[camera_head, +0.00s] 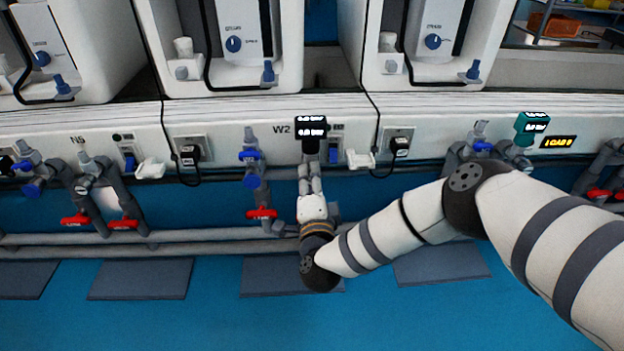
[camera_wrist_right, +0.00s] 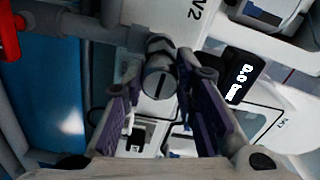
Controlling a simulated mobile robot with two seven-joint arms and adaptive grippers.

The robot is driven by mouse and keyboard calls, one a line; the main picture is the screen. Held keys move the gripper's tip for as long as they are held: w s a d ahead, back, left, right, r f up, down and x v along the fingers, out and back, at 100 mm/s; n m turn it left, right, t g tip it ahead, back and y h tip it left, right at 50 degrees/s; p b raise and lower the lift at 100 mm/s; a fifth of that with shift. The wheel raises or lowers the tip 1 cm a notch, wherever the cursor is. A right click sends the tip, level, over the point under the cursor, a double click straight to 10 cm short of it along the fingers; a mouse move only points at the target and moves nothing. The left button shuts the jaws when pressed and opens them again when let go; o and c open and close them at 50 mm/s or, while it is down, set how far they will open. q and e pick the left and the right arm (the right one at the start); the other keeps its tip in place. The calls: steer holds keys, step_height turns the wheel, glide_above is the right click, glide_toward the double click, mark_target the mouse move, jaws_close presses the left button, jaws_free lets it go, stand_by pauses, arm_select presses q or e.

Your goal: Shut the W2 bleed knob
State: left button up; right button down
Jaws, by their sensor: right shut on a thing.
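In the head view the W2 label (camera_head: 281,129) is on the white panel, left of a black pressure display (camera_head: 311,127). My right gripper (camera_head: 310,172) is just below that display, its fingers pointing up at the panel. In the right wrist view the round grey bleed knob (camera_wrist_right: 158,82), with a dark slot across its face, lies between the two fingers of the right gripper (camera_wrist_right: 160,95). The fingers are shut on it. In the head view the gripper hides the knob. The display reads 0.0 bar in the right wrist view (camera_wrist_right: 238,83). My left gripper is not in view.
Left of the gripper is a pipe with blue valves (camera_head: 251,167) and a red handle (camera_head: 262,213). A white socket (camera_head: 395,142) with a black plug is to the right. Grey pipes (camera_head: 150,243) run along below. A teal display unit (camera_head: 531,126) is farther right.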

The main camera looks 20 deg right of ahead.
steer(key=c, duration=1.3)
jaws_free()
steer(key=shift+a, duration=0.1)
steer(key=shift+s, duration=0.1)
steer(key=v, duration=1.2)
